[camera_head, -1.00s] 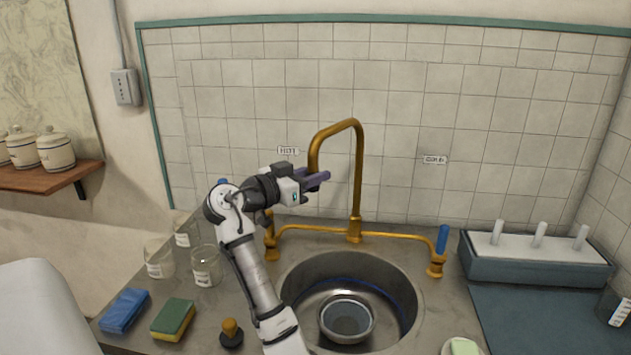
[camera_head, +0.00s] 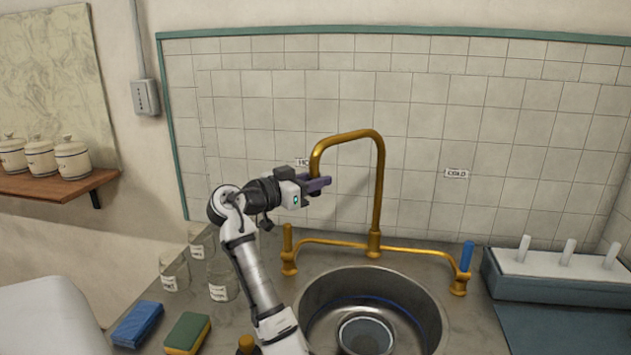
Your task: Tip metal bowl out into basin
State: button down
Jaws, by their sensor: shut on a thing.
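The metal bowl (camera_head: 366,337) sits low inside the round steel basin (camera_head: 432,305), cut off by the bottom edge of the view. It looks upright, with something grey and flat-looking inside that I cannot make out. My gripper (camera_head: 320,184) is above and left of the basin, well away from the bowl. Its purple fingers are at the open end of the brass spout (camera_head: 380,175) and look shut on it. The exact contact is hard to see.
A brass tap handle (camera_head: 288,240) stands left and a blue one (camera_head: 466,257) right. Glass jars (camera_head: 222,280), a blue sponge (camera_head: 138,323) and a green-yellow sponge (camera_head: 187,333) are left of the basin. A blue-grey rack (camera_head: 545,290) with white pegs is right.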

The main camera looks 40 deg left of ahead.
jog(key=c, duration=1.1)
grip_release()
jog(key=s+b, duration=0.1)
jog(key=s, duration=0.3)
jog(key=s+a+b, duration=0.1)
jog(key=s+b, duration=0.1)
jog(key=s, duration=0.3)
jog(key=s+a+b, duration=0.1)
jog(key=s, duration=0.3)
jog(key=shift+s+a, duration=0.15)
jog(key=shift+s, duration=0.2)
